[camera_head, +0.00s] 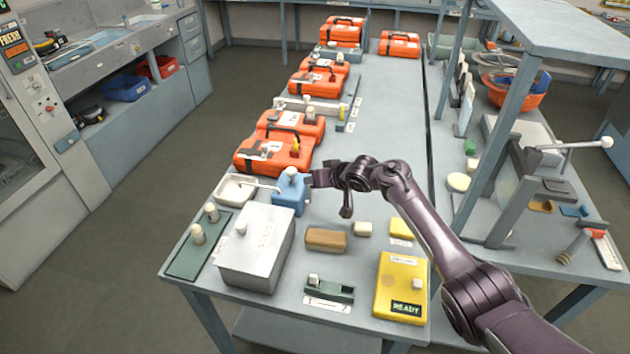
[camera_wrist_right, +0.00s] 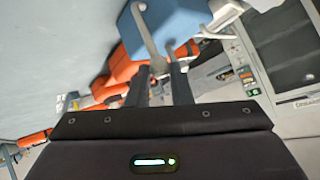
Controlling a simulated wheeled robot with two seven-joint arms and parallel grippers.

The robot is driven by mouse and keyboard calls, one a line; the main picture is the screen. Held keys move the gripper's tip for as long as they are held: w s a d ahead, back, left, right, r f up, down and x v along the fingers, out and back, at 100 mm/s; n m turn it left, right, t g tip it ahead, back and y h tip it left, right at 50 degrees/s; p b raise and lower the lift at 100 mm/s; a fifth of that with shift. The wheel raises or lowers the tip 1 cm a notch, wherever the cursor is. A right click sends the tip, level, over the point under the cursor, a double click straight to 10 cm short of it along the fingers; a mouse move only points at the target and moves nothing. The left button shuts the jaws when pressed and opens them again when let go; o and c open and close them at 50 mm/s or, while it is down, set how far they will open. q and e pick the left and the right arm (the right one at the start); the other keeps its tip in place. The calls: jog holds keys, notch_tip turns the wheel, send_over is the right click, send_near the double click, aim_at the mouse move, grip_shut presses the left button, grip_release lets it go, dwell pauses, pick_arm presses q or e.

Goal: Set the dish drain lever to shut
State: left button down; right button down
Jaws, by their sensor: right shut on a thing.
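A blue block (camera_head: 290,192) with a pale knob on top stands beside a shallow white dish (camera_head: 236,189) on the table. A thin pale rod runs from the block over the dish. My right gripper (camera_head: 311,179) is at the block's right side. In the right wrist view the blue block (camera_wrist_right: 178,22) is at the top, and a grey lever (camera_wrist_right: 148,38) comes off it. The lever's end lies between the fingertips of my right gripper (camera_wrist_right: 160,70), which is shut on it. In the head view the gripper hides the lever. My left gripper is not in view.
Orange cases (camera_head: 272,152) stand close behind the block. A grey metal box (camera_head: 257,248) and a green tray (camera_head: 197,245) with pale knobs are in front. A brown block (camera_head: 326,240) and a yellow device (camera_head: 402,287) reading READY lie under and near my right arm.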

jog(key=shift+w+d+r, duration=0.25)
jog(key=shift+w+r, duration=0.1)
jog(key=shift+r, duration=0.2)
jog(key=c, duration=1.6)
grip_release()
jog(key=shift+v, duration=3.7)
jog(key=shift+d+f, duration=0.1)
jog(key=shift+d, duration=0.05)
